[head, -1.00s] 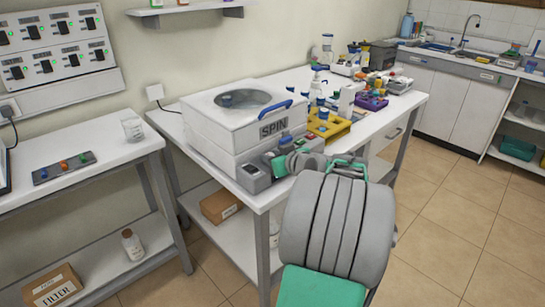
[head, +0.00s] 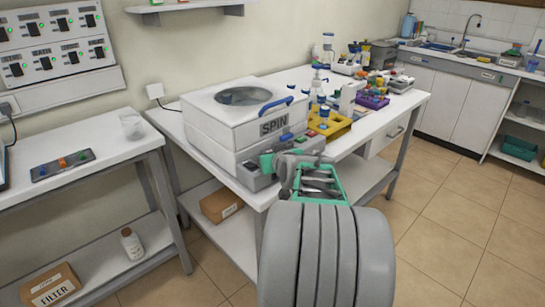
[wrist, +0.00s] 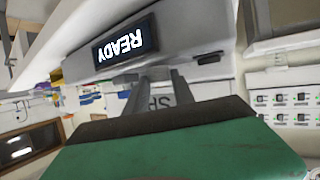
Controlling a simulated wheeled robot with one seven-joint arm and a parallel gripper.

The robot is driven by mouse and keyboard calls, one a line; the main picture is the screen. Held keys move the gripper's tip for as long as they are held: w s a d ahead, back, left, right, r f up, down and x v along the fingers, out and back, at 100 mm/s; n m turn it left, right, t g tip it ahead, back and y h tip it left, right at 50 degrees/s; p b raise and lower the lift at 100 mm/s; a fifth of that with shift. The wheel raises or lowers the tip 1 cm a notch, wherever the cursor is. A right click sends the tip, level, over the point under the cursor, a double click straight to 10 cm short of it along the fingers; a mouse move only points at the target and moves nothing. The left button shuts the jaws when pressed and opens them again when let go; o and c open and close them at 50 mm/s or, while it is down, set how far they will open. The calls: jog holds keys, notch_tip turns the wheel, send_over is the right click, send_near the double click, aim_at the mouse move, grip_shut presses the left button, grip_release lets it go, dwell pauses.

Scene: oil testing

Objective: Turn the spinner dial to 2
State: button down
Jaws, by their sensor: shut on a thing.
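The spinner (head: 225,120) is a white box labelled SPIN, with a round glass window in its lid and a blue handle. It stands at the near left of the bench. Its grey control panel (head: 251,179) projects from the front. My gripper (head: 272,164) is at this panel, its fingers close together. It is shut on the dial, which the fingers hide, so its setting cannot be read. In the wrist view the fingers (wrist: 160,82) reach toward the panel, beside a dark display (wrist: 125,40) reading READY, seen upside down.
A yellow rack (head: 328,125) and a purple rack (head: 372,102) stand farther along the bench. A side table (head: 85,190) is on the left. The tiled floor at right is clear.

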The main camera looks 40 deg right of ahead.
jog(key=m+g+h+b, duration=0.1)
jog(key=m+g+h, duration=0.1)
jog(key=m, duration=0.1)
jog(key=a+m+g+h+b, duration=0.1)
jog(key=h, duration=0.1)
jog(key=shift+w+f+b, duration=0.25)
jog(key=shift+w+b, duration=0.05)
jog(key=shift+w, duration=0.1)
jog(key=m+g+h, duration=0.1)
jog(key=m+g, duration=0.1)
jog(key=m+g+h+b, duration=0.1)
jog(key=m+g, duration=0.1)
jog(key=shift+w+r+m+h, duration=0.1)
jog(key=shift+r+m+h, duration=0.05)
jog(key=shift+m+h, duration=0.15)
jog(key=shift+g, duration=0.4)
jog(key=c, duration=1.1)
grip_release()
jog(key=shift+r, duration=0.1)
jog(key=v, duration=0.7)
jog(key=shift+a, duration=0.3)
